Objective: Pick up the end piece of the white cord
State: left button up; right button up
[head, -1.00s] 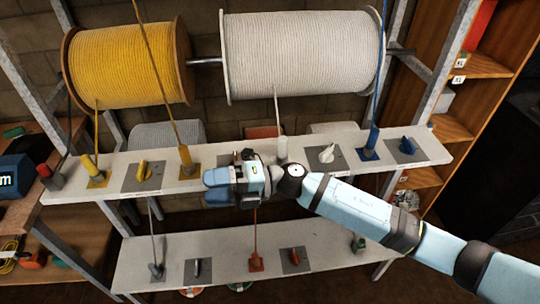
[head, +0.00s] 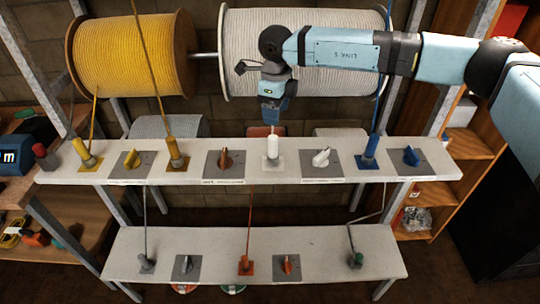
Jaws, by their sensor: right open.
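My right gripper (head: 272,119) points down just above the end piece, in front of the spool. It is open, and its fingers are small and hard to make out. My left gripper is not in view.
Yellow end pieces (head: 175,153) stand to the left and a blue one (head: 369,152) to the right. An orange cleat-like knob (head: 225,160) and a white one (head: 321,157) flank the white end piece. A lower shelf (head: 312,240) holds more end pieces and knobs.

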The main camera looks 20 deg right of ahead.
aim_at(273, 146)
notch_tip(273, 146, down, 7)
jog(key=shift+a+f+p, duration=0.1)
jog(key=shift+f+p, duration=0.1)
jog(key=shift+p, duration=0.2)
jog(key=f, duration=0.3)
jog(key=f+p, duration=0.1)
jog(key=f, duration=0.1)
jog(key=shift+w+a, duration=0.15)
jog(key=shift+w, duration=0.1)
jog(key=shift+c, duration=0.2)
grip_shut()
